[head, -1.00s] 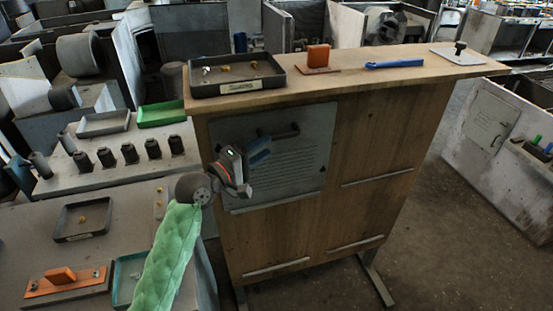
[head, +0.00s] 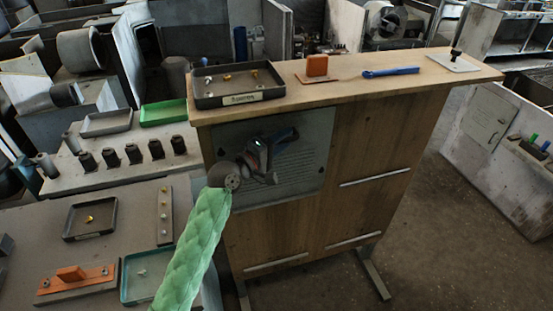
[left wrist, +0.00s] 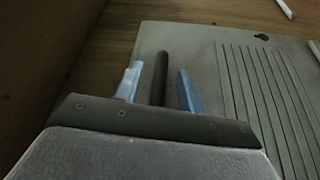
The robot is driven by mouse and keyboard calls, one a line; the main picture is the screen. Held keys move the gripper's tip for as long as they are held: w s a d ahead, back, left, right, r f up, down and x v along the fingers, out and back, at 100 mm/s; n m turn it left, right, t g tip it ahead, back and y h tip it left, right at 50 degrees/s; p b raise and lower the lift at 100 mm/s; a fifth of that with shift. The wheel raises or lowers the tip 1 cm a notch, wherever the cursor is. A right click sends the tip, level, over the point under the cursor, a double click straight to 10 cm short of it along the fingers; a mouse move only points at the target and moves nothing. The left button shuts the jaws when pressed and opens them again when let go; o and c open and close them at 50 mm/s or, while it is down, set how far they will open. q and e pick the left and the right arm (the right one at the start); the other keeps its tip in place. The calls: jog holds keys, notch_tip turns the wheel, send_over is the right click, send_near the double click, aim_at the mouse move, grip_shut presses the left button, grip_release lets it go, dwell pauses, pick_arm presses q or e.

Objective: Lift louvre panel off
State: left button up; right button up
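The louvre panel (head: 312,150) is a grey plate on the upper left of the wooden housing front. It also shows in the left wrist view (left wrist: 215,50), with long parallel slats on its right part. My left gripper (head: 274,157) is in front of the panel and hides its handle in the head view. In the left wrist view the dark handle bar (left wrist: 160,75) stands between my two blue fingers (left wrist: 156,85). A gap shows on each side of the bar, so the gripper is open around it. My right gripper is not in view.
The housing top (head: 350,80) carries a dark tray (head: 240,98), an orange block (head: 317,66), a blue tool (head: 390,72) and a white plate with a black knob (head: 453,63). A table with trays (head: 90,232) stands at left.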

pick_arm(q)
grip_shut()
dwell(0.3)
